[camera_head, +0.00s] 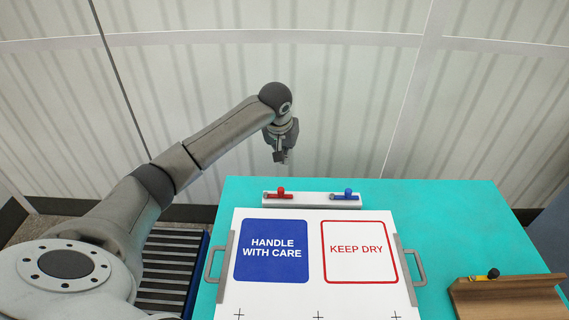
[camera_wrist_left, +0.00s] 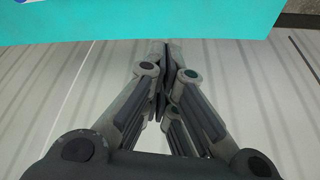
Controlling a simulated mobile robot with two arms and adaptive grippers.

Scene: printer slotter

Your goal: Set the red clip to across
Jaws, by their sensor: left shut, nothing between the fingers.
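The red clip (camera_head: 280,193) sits at the left end of a white bar (camera_head: 315,200) along the far edge of the teal table. It looks like a small knob with a short lever lying along the bar; its exact angle is too small to tell. My left gripper (camera_head: 280,158) is shut and empty, above and beyond the red clip, apart from it. In the left wrist view the closed fingers (camera_wrist_left: 163,52) point toward the teal table edge, with nothing between them. The red clip is not visible in that view. My right gripper is not in view.
A blue clip (camera_head: 347,193) sits at the bar's right end. In front lies a white board (camera_head: 315,225) with two labels and grey side handles. A wooden block (camera_head: 508,297) with a black and yellow item is at right.

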